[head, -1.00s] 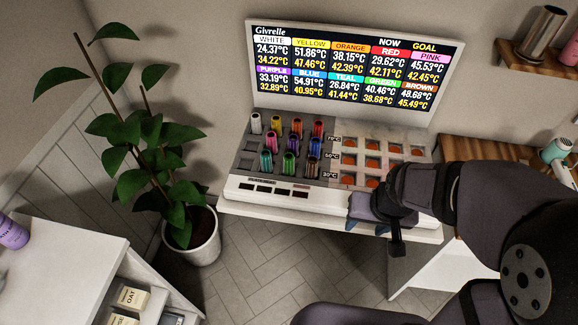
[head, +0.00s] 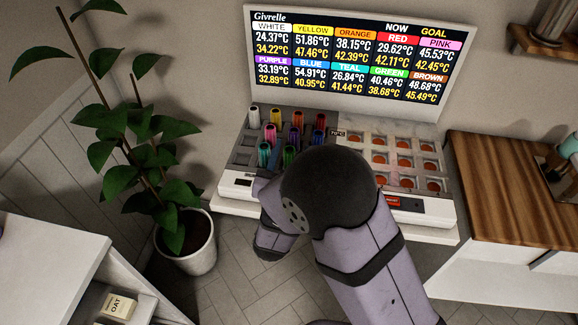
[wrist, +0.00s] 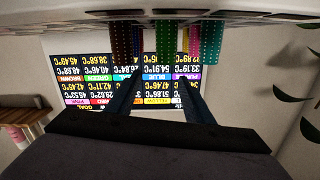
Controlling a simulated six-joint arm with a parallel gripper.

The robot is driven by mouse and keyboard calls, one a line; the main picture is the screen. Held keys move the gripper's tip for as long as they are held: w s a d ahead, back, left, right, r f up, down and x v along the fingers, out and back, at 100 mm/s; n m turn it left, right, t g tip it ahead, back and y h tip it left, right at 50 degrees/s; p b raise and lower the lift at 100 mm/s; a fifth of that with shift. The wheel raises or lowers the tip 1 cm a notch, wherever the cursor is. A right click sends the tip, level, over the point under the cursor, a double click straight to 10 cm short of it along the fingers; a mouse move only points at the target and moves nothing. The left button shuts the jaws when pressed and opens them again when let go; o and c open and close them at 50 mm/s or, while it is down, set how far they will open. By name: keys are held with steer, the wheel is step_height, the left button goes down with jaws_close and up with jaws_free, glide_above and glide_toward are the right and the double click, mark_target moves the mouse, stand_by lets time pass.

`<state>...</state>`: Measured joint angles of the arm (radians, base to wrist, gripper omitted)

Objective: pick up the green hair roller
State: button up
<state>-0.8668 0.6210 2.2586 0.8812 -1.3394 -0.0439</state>
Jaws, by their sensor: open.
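The green hair roller (head: 289,156) stands in the front row of the grey rack, partly hidden by my arm in the head view. A teal roller (head: 264,154) stands to its left. In the wrist view, which is upside down, the green roller (wrist: 165,42) hangs from the top, roughly between the lines of my two fingers. My gripper (wrist: 160,77) is open and empty, apart from the roller. In the head view my arm hides the fingers.
Pink (head: 270,134) and blue (head: 295,135) rollers stand behind, with several more further back. Heater slots (head: 405,160) fill the right half of the station. A temperature screen (head: 355,60) rises behind it. A potted plant (head: 185,245) stands at the left.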

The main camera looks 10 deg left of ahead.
mark_target(289, 154)
steer(key=shift+n+t, duration=0.3)
steer(key=shift+n, duration=0.6)
steer(key=s+f, duration=0.1)
steer(key=s+a+f+b, duration=0.1)
steer(key=f, duration=0.1)
steer(key=s+f, duration=0.1)
steer(key=shift+s+a+f+b, duration=0.2)
steer(key=shift+s+a+b, duration=0.1)
steer(key=shift+s+b, duration=0.05)
steer(key=shift+w+d+r, duration=0.1)
steer(key=shift+w, duration=0.4)
steer(key=shift+w+d+p, duration=0.15)
steer(key=shift+w+p, duration=0.95)
steer(key=shift+w, duration=2.1)
steer(key=shift+c, duration=0.2)
steer(key=c, duration=1.1)
